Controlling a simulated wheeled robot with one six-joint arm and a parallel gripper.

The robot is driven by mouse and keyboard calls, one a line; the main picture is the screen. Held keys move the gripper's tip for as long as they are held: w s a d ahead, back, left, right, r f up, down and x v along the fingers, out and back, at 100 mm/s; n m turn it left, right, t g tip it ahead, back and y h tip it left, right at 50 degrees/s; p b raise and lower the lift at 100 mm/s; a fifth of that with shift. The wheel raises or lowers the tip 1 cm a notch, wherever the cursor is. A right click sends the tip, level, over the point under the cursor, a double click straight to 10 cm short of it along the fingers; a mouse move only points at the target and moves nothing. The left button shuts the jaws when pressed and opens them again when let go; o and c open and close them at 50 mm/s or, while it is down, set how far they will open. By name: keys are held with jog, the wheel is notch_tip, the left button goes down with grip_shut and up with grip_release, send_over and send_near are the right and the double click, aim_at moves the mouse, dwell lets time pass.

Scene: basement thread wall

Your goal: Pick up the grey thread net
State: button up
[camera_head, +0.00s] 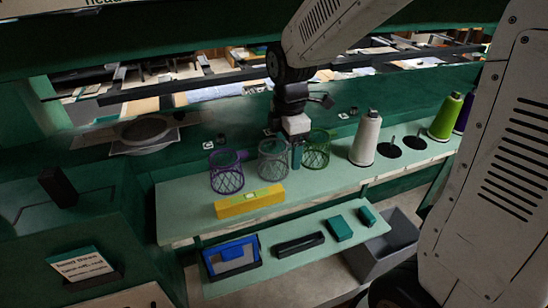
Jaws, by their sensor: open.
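The grey thread net (273,161) is a mesh cylinder standing upright on the pale green upper shelf. A purple net (226,172) stands to its left and a green net (316,150) to its right. My gripper (297,155) hangs down from above between the grey and green nets. It is open, its fingers close to the grey net's right side. I cannot tell whether a finger touches or enters either net.
A yellow level (250,202) lies in front of the nets. White (366,138) and green (446,116) thread cones stand to the right. A lower shelf (265,276) holds a blue-framed item (231,256) and teal boxes (339,228). A grey bin (392,252) sits at the lower right.

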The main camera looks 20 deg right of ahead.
jog(key=shift+f, duration=0.4)
jog(key=c, duration=1)
jog(key=shift+o, duration=0.2)
jog(key=shift+r, duration=0.1)
jog(key=shift+r, duration=0.55)
notch_tip(320, 180, up, 3)
jog(key=shift+f, duration=0.15)
jog(key=s+d, duration=0.2)
jog(key=s, duration=0.5)
jog(key=s+d+r, duration=0.1)
jog(key=s, duration=0.7)
jog(key=shift+s+d, duration=0.3)
jog(key=shift+d, duration=0.05)
